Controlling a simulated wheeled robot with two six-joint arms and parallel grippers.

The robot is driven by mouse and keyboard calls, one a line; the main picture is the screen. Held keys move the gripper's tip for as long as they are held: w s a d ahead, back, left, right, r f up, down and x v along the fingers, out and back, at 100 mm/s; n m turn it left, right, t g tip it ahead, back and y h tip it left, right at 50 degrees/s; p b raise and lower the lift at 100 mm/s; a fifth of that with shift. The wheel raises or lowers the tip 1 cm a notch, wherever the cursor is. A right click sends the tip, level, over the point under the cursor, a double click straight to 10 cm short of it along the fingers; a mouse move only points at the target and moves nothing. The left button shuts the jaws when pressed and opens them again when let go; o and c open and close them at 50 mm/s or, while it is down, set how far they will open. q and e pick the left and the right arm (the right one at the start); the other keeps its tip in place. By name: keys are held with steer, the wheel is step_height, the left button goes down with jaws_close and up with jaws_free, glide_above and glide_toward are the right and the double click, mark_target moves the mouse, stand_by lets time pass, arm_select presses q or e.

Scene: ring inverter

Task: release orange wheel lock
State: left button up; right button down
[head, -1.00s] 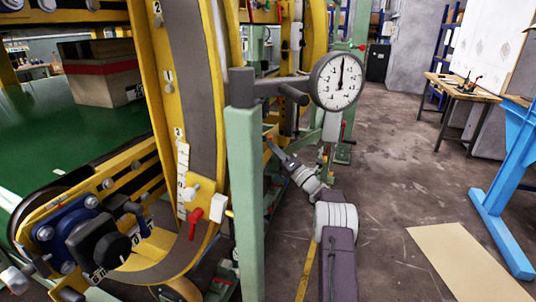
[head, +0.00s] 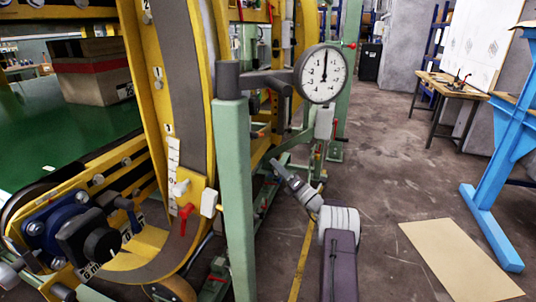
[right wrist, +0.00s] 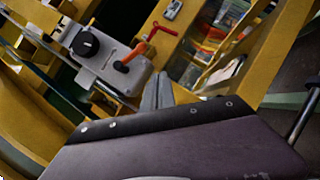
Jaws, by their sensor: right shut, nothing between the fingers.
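An orange lever (right wrist: 128,62) stands out from a grey box with a black knob (right wrist: 85,43) on the yellow machine in the right wrist view. A small red-orange part shows behind the green post in the head view; I cannot tell whether it is the same lever. My right gripper (head: 277,166) reaches toward the machine from the lower right. Its fingers (right wrist: 157,84) are shut and empty, below and right of the orange lever in the wrist view, apart from it in the picture. My left gripper is not in view.
A green post (head: 234,190) with a dial gauge (head: 324,73) stands left of my right arm. A red lever (head: 184,218) is on the yellow ring's lower part. A blue stand (head: 490,215) is at the right. The floor between is clear apart from a flat tan sheet (head: 460,260).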

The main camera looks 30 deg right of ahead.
steer(key=s, duration=0.1)
steer(key=s+d+f, duration=0.1)
steer(key=s+f, duration=0.1)
steer(key=shift+s+d+f+p, duration=0.2)
steer(key=shift+s+d+p, duration=0.05)
steer(key=shift+d+p, duration=0.15)
